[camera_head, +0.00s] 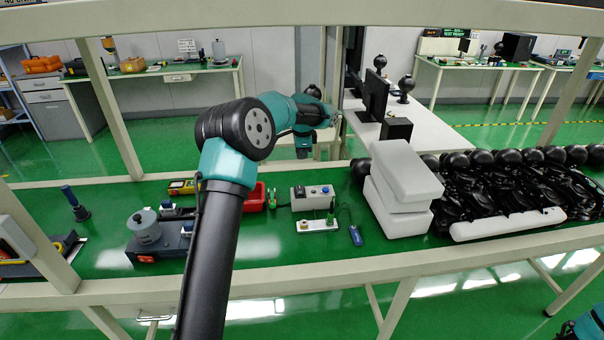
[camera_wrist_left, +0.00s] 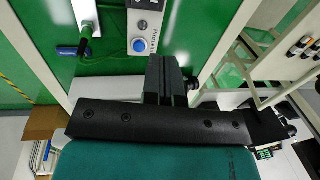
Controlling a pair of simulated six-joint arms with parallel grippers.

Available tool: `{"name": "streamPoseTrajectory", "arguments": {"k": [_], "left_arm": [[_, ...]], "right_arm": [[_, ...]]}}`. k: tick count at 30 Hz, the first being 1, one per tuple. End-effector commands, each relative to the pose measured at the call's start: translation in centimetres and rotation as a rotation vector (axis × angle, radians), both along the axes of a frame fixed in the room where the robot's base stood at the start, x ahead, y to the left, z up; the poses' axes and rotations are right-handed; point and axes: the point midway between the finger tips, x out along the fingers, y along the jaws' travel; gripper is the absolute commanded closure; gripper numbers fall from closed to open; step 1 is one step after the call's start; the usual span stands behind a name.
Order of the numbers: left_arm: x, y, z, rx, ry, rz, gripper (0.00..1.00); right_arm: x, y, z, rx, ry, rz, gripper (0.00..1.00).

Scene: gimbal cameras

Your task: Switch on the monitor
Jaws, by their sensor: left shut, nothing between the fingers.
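A dark monitor (camera_head: 375,96) stands on a white table beyond the bench, seen nearly edge-on in the head view; I cannot tell whether its screen is lit. A pale grey control box (camera_head: 306,197) sits on the green bench. In the left wrist view the control box (camera_wrist_left: 145,22) shows a round blue button (camera_wrist_left: 139,45) at its near end. My left gripper (camera_head: 337,117) is raised behind the box in the head view. In the left wrist view its dark fingers (camera_wrist_left: 165,66) are shut and empty, just right of and below the button, apart from it in the picture. My right gripper is out of view.
White foam blocks (camera_head: 404,175) and a pile of black parts (camera_head: 510,190) fill the bench's right side. A red bin (camera_head: 254,198), a white strip with a green piece (camera_head: 318,225) and a blue stick (camera_head: 356,236) lie near the box. Frame posts flank the bench.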

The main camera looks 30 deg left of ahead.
Motion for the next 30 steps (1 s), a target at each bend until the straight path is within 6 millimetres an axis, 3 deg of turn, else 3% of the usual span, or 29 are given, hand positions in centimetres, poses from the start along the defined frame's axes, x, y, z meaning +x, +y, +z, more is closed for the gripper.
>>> {"name": "streamPoseTrajectory", "arguments": {"k": [8,24,30], "left_arm": [[0.3,0.2,-2.8,0.000,0.004,-0.001,1.00],[1.4,1.1,-11.6,0.000,0.002,0.000,1.00],[1.7,1.3,-13.4,-0.001,0.001,0.000,1.00]], "right_arm": [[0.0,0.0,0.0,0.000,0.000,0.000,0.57],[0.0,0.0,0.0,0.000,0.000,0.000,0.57],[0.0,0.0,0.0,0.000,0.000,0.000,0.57]]}}
